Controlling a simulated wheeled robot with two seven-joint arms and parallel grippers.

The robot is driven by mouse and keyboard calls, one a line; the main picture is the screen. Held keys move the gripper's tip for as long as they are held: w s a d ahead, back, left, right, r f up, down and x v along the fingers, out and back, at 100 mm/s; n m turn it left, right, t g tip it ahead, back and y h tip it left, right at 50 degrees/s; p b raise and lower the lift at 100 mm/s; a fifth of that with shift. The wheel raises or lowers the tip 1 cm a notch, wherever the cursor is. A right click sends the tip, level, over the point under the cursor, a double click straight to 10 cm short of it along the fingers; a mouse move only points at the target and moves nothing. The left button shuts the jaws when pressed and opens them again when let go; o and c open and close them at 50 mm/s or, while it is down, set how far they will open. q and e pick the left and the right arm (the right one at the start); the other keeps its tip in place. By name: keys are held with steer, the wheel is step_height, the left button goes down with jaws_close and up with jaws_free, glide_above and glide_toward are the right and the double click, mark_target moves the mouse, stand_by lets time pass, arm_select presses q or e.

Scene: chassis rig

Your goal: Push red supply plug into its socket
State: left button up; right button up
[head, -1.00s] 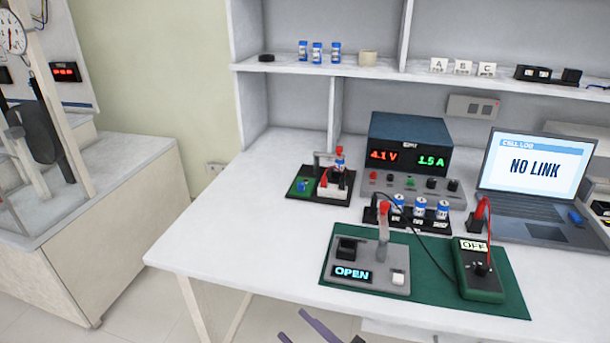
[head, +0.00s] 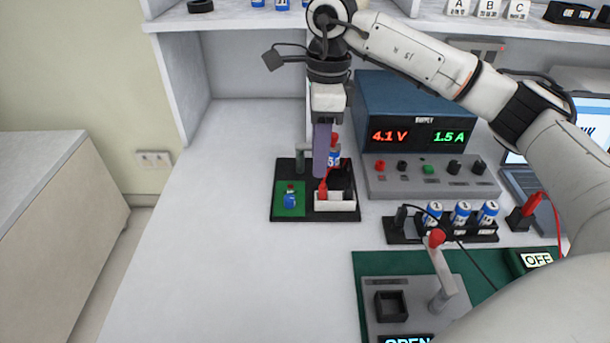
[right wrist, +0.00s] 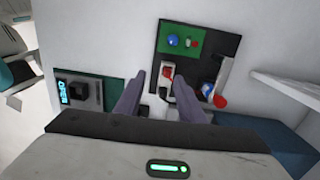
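My right gripper (head: 321,174) points down over the holder. In the right wrist view its purple fingers (right wrist: 160,78) are apart, with no visible grip on the plug. The supply (head: 425,130) shows 4.1 V and 1.5 A. A red terminal (head: 380,166) is at the left of its front ledge. My left gripper is out of view.
A rack of cells (head: 459,230) and a grey lever fixture (head: 390,287) stand nearer, to the right. The bench (head: 200,250) at left is clear.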

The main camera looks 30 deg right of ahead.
mark_target(323, 186)
steer(key=d+f, duration=0.2)
steer(key=f, duration=0.1)
steer(key=shift+w+h, duration=0.15)
steer(key=shift+h, duration=0.15)
steer(key=shift+w+a+f, duration=0.1)
steer(key=shift+w+f, duration=0.05)
steer(key=shift+f, duration=2.95)
steer(key=shift+c, duration=0.4)
jaws_close()
